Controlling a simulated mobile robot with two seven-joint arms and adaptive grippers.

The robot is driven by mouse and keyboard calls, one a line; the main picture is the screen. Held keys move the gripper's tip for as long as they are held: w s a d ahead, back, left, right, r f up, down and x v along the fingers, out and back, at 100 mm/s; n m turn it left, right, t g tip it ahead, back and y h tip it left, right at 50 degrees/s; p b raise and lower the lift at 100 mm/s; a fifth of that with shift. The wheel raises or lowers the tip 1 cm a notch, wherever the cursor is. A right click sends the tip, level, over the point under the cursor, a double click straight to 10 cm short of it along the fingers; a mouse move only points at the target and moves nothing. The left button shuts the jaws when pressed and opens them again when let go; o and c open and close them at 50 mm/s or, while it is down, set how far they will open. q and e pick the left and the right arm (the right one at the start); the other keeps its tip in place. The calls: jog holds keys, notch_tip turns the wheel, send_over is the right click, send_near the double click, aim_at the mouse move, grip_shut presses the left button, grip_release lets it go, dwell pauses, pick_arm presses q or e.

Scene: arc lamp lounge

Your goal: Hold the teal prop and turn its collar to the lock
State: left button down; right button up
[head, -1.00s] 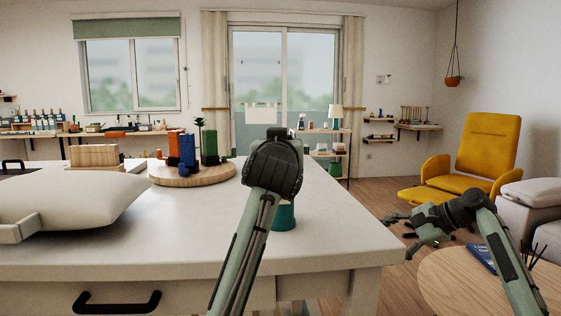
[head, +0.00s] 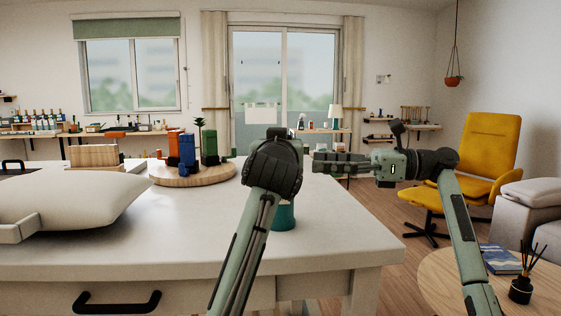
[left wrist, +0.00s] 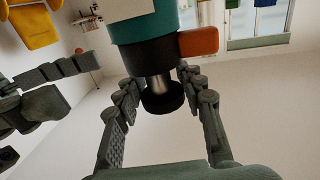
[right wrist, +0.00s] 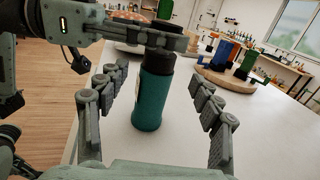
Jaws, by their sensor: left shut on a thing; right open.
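The teal prop (head: 284,217) stands upright near the white table's right end, mostly hidden in the head view by my left arm. The right wrist view shows its teal body (right wrist: 150,100) and black collar (right wrist: 158,66). The left wrist view shows an orange tab (left wrist: 198,42) on the collar, a steel stem and a black knob (left wrist: 162,97). My left gripper (left wrist: 157,80) is shut on the prop's top end, around the stem. My right gripper (head: 320,162) is open, level and pointing left; in its wrist view its fingers (right wrist: 159,78) flank the prop, with contact not visible.
A round wooden board (head: 180,178) with coloured blocks stands left of the prop on the white table (head: 200,240). A pale cushion (head: 75,200) lies at the table's left. Right are a yellow chair (head: 490,145) and a round wooden table (head: 450,275).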

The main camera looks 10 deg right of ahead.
jog(key=x, duration=0.9)
jog(key=shift+a, duration=0.2)
jog(key=shift+c, duration=0.5)
jog(key=c, duration=1.1)
jog(key=shift+f+m+t, duration=0.15)
jog(key=shift+m+t, duration=0.15)
jog(key=shift+t, duration=0.1)
jog(key=shift+m+t+h, duration=0.7)
jog(key=shift+m+t, duration=0.1)
jog(key=shift+t, duration=0.4)
jog(key=shift+m+t+h, duration=1.6)
jog(key=shift+m+t, duration=0.2)
jog(key=shift+t, duration=0.5)
jog(key=shift+w, duration=0.1)
